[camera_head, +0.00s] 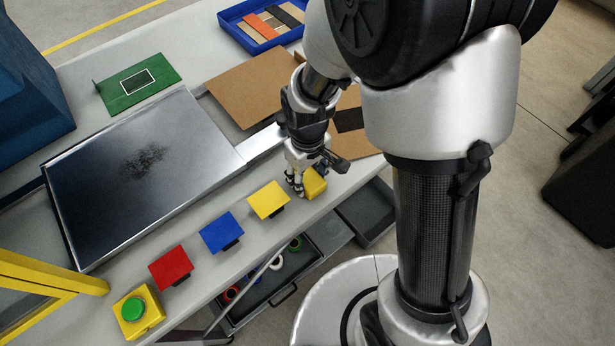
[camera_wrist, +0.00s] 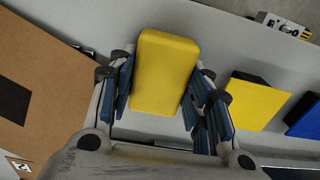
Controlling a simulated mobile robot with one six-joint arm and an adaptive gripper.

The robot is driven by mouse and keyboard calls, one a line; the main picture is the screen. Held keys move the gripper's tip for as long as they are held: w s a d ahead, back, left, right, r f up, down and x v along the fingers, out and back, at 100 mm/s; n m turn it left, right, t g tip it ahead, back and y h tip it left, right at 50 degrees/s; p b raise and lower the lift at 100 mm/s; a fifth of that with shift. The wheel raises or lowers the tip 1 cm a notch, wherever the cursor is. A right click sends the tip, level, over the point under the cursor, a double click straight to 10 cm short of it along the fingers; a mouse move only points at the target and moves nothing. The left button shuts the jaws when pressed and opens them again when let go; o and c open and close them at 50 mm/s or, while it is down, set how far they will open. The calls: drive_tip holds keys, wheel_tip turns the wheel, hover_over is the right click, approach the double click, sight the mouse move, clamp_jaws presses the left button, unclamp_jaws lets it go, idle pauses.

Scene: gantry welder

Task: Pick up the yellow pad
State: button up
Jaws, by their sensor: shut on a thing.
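The yellow pad (camera_wrist: 166,72), a thick block with rounded edges, lies between the blue-lined fingers of my gripper (camera_wrist: 160,95) in the wrist view. My gripper is shut on it, with fingers on its left and right sides. In the head view, my gripper (camera_head: 299,184) points down near the table's front edge, and the pad (camera_head: 315,183) shows just right of the fingers. I cannot tell whether the pad touches the table. A separate flat yellow square (camera_head: 268,199) on a black base stands to the left; it also shows in the wrist view (camera_wrist: 257,101).
A blue square (camera_head: 221,232), a red square (camera_head: 171,267) and a green button on a yellow box (camera_head: 139,312) line the front edge. A metal plate (camera_head: 205,135), brown boards (camera_head: 244,86) and a blue tray (camera_head: 228,17) lie behind. An open drawer (camera_head: 305,262) juts out below.

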sight(307, 176)
drive_tip(key=shift+r, duration=0.15)
wheel_tip(307, 176, up, 19)
drive_tip(key=p, duration=0.6)
drive_tip(key=w+d+f+m, duration=0.6)
drive_tip(key=d+f, duration=0.4)
drive_tip(key=d, duration=0.1)
drive_tip(key=shift+f+m+b, duration=0.2)
drive_tip(key=shift+m+b, duration=0.2)
drive_tip(key=shift+b, duration=0.05)
drive_tip(key=shift+a, duration=0.1)
